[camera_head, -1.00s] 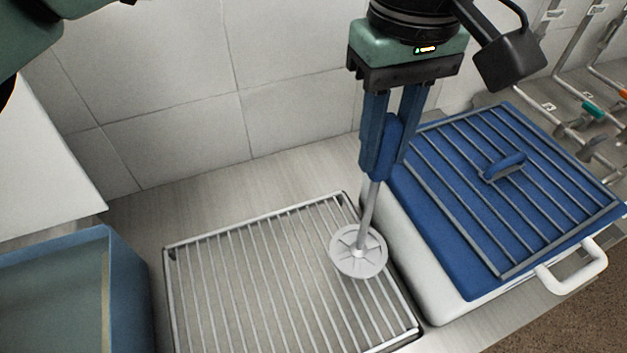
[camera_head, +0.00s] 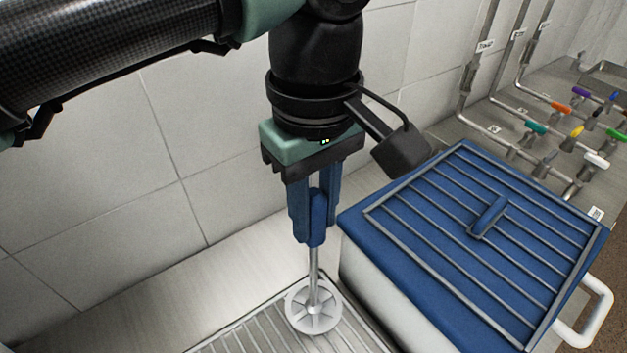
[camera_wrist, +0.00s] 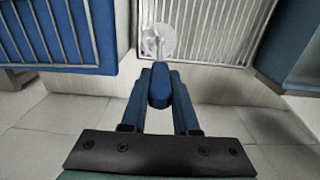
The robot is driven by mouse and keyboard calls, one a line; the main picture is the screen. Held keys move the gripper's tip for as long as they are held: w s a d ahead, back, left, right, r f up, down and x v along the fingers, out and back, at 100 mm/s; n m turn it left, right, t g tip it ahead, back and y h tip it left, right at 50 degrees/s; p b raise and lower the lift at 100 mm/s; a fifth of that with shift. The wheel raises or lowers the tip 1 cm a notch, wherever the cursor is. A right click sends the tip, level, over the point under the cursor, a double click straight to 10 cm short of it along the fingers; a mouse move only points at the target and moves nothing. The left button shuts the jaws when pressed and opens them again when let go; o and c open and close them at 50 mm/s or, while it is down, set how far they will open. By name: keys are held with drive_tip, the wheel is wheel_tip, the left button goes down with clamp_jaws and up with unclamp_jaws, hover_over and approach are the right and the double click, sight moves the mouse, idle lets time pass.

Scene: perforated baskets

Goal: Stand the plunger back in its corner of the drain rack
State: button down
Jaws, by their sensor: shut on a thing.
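The plunger has a blue grip (camera_head: 318,218), a thin metal rod and a pale round slotted disc (camera_head: 313,308) at its lower end. It hangs close to upright. My gripper (camera_head: 314,238) is shut on the blue grip, which also shows between the fingers in the wrist view (camera_wrist: 159,88). The drain rack (camera_head: 258,334) is a metal grid, mostly cut off at the bottom of the head view. It also shows in the wrist view (camera_wrist: 222,28). The disc is over the rack's back right corner area; I cannot tell whether it touches the bars.
A white bin with a blue barred lid (camera_head: 440,225) stands close to the right of the rack. A tiled wall (camera_head: 120,190) rises behind. Pipes with coloured valve handles (camera_head: 537,128) are at the back right. Bare counter (camera_head: 185,305) lies behind the rack.

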sight(314, 236)
drive_tip(key=shift+f, duration=1.85)
drive_tip(key=shift+f, duration=0.25)
drive_tip(key=c, duration=0.7)
unclamp_jaws()
drive_tip(key=shift+r, duration=0.1)
drive_tip(key=shift+o, duration=0.2)
drive_tip(key=shift+r, duration=0.15)
wheel_tip(314, 236, up, 12)
drive_tip(key=shift+r, duration=0.1)
